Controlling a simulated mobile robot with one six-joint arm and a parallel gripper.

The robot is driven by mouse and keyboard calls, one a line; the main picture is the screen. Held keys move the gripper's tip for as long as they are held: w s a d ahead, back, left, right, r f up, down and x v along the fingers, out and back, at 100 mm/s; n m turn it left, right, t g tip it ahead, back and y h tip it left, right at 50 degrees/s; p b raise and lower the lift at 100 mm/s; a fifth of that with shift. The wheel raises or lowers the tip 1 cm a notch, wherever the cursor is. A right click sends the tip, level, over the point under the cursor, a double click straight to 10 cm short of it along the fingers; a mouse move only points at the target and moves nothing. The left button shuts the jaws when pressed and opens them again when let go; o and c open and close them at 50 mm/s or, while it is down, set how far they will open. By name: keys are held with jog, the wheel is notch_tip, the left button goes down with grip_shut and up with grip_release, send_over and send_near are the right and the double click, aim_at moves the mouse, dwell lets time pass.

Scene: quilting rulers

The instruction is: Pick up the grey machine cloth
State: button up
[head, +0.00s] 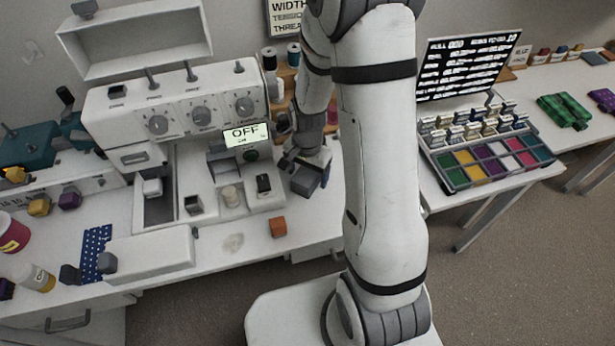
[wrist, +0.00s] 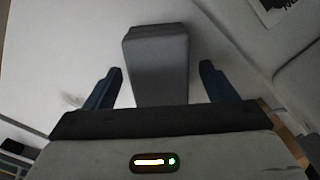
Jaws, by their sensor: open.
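The grey machine cloth (wrist: 156,65) looks like a folded grey block in the wrist view. It lies on the white table, between the two blue fingers of my gripper (wrist: 159,76). A gap shows on each side, so the fingers look apart from it. In the head view, the cloth (head: 306,180) is a dark grey block at the table's right part, beside the sewing machine. My gripper (head: 312,168) is open over it there, and my arm hides part of that area.
A white sewing machine (head: 185,105) with an OFF display stands just left of my gripper. Thread spools (head: 270,62) stand behind. A small orange block (head: 278,227) lies in front. A tray of coloured compartments (head: 500,162) is on the right table, across a floor gap.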

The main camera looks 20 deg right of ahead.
aim_at(308, 173)
jog(key=shift+f, duration=0.3)
jog(key=shift+c, duration=0.2)
jog(key=c, duration=1.1)
jog(key=shift+r, duration=0.15)
notch_tip(308, 173, up, 10)
jog(key=shift+f, duration=0.1)
